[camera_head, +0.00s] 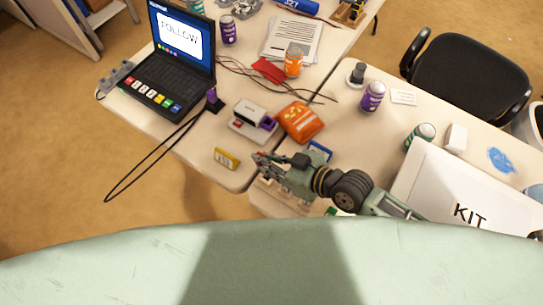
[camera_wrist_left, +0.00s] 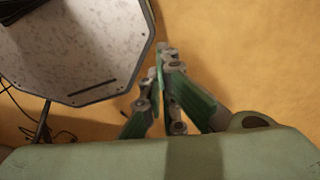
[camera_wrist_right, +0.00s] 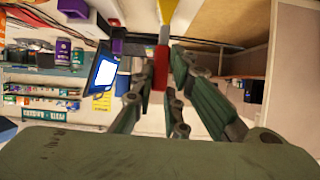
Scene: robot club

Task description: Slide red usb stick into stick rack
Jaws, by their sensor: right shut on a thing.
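My right gripper (camera_head: 262,163) is above the near edge of the table. The right wrist view shows its fingers (camera_wrist_right: 166,72) shut on a narrow red piece (camera_wrist_right: 160,66), which looks like the red usb stick. I cannot make the stick out in the head view. A white box on a grey base (camera_head: 247,117), with a red and a purple piece in it, stands just beyond the gripper; I cannot tell for sure whether it is the stick rack. My left gripper (camera_wrist_left: 163,58) is shut and empty over the floor, out of sight in the head view.
An orange pouch (camera_head: 300,121) lies beside the white box, and a yellow tag (camera_head: 226,158) lies near the table edge. A laptop (camera_head: 178,60) stands at the left. The KIT case (camera_head: 455,190) is close to my right arm. Cables cross the table.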

